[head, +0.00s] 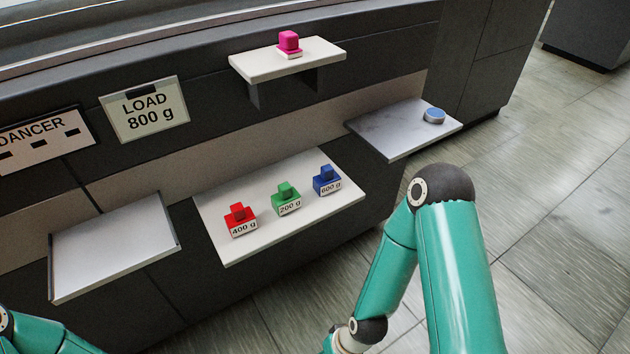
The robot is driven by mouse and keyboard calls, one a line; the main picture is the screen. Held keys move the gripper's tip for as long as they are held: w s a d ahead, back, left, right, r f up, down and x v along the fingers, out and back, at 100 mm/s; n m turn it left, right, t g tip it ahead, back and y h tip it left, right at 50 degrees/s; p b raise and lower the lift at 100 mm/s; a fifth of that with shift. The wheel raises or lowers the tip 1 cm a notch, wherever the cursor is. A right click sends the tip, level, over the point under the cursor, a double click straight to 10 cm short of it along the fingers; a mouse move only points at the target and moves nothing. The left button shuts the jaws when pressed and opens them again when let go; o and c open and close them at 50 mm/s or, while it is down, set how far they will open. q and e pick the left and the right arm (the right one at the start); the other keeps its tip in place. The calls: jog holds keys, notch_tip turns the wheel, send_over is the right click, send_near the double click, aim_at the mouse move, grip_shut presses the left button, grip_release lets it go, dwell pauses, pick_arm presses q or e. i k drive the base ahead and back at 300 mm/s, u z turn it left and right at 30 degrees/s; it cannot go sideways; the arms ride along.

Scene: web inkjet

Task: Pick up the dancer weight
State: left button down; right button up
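Three labelled weights stand in a row on the middle white shelf (290,231). The red weight (240,217) reads 400 g, the green weight (286,197) reads 200 g and the blue weight (325,178) appears to read 600 g. A sign (145,110) reads LOAD 800 g, and a sign to its left (40,137) reads DANCER. An empty pale tray (112,247) sits below the signs. Both my arms show in part, at the lower left and lower right, but neither gripper is in view.
A pink block (289,41) sits on a pale base on the upper shelf (245,68). A blue round disc (434,115) lies on the marble-look shelf (393,137) at right. The dark machine body stands behind. Open tiled floor lies to the right.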

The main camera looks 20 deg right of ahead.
aim_at(328, 181)
jog(key=z, duration=0.55)
jog(key=i, duration=0.15)
jog(key=u, duration=2.55)
jog(key=k, duration=1.5)
jog(key=z, duration=1.2)
jog(key=i, duration=1.05)
jog(key=u, duration=0.05)
